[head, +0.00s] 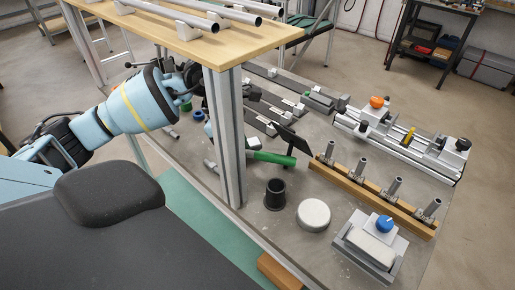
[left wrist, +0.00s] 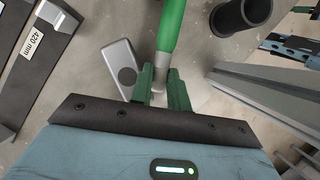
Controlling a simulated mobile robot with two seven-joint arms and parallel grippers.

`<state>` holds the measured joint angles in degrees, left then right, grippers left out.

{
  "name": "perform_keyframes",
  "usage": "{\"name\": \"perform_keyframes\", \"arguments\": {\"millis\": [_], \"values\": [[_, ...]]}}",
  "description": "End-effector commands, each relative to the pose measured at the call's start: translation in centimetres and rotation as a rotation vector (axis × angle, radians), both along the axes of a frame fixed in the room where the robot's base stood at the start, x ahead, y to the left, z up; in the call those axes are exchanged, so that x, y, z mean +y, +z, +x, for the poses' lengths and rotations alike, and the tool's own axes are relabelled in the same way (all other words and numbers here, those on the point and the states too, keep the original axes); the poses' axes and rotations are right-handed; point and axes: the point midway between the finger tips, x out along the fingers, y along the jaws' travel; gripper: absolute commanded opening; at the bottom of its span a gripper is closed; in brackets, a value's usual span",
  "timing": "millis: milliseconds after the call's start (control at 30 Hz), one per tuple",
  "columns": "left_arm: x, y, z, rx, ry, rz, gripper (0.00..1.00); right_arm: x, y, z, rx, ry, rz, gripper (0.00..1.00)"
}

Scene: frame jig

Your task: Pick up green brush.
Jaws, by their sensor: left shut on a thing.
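The green brush (head: 270,157) lies low over the grey table in the head view, its handle pointing right, partly hidden behind an upright metal post. In the left wrist view its green handle (left wrist: 171,25) runs up and away from my left gripper (left wrist: 160,82). The green fingers are shut around the brush's pale grey neck below the handle. In the head view my left arm reaches in from the left and the gripper is mostly hidden behind the post. I cannot tell whether the brush touches the table. My right gripper is in neither view.
The upright metal post (head: 230,140) and wooden shelf (head: 190,40) stand close to my left arm. A black cup (head: 275,195) stands near the brush handle, with a round pale disc (head: 313,215) beside it. A wooden rail (head: 370,196) with several metal clamps lies right.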

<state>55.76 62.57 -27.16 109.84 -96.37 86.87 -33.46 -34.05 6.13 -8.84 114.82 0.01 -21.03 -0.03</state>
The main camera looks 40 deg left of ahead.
Motion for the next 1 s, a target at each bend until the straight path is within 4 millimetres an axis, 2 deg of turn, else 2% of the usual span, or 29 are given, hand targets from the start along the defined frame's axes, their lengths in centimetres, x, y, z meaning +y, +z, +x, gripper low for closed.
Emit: {"name": "perform_keyframes", "arguments": {"millis": [100, 500, 867, 1000], "values": [[1.7, -0.3, -0.7, 0.004, 0.003, 0.004, 0.0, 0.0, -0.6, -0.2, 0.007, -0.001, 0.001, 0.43], [6.3, -0.3, -2.8, 0.006, 0.004, 0.004, 0.0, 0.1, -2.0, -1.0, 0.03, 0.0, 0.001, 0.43], [9.3, -0.1, -4.1, 0.003, 0.002, 0.005, 0.0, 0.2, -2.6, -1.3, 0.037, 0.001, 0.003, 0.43], [10.1, 0.0, -4.6, 0.005, 0.0, 0.001, 0.0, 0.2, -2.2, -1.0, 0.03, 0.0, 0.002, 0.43]]}}
